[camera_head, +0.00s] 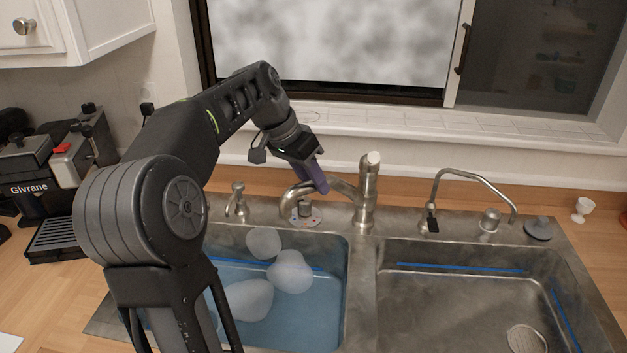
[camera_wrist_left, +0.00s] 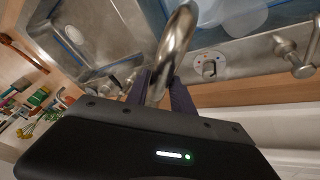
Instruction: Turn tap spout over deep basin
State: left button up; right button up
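The metal tap (camera_head: 368,190) stands behind the divider between two sink basins. Its curved spout (camera_head: 292,192) points left, with its end over the back edge of the left, water-filled basin (camera_head: 335,290). The right basin (camera_head: 450,300) is empty, with a drain at its bottom. I cannot tell which basin is deeper. My left gripper (camera_head: 318,182) reaches down to the spout. In the left wrist view its purple fingers (camera_wrist_left: 160,88) lie on both sides of the spout (camera_wrist_left: 176,45), close against it. My right gripper is not in view.
Foam lumps (camera_head: 290,271) float in the left basin. A small dispenser (camera_head: 236,200) stands left of the tap, and a thin second tap (camera_head: 470,178) stands right of it. A coffee machine (camera_head: 50,190) is at the far left. The window sill (camera_head: 420,128) runs behind.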

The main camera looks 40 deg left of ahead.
pick_arm(q)
jog(key=o, duration=0.4)
jog(key=shift+c, duration=0.2)
jog(key=v, duration=0.4)
jog(key=shift+a+r, duration=0.1)
jog(key=shift+r, duration=0.05)
jog(key=p+v, duration=0.1)
jog(key=v, duration=0.2)
jog(key=shift+s+r+p, duration=0.2)
jog(key=shift+p, duration=0.25)
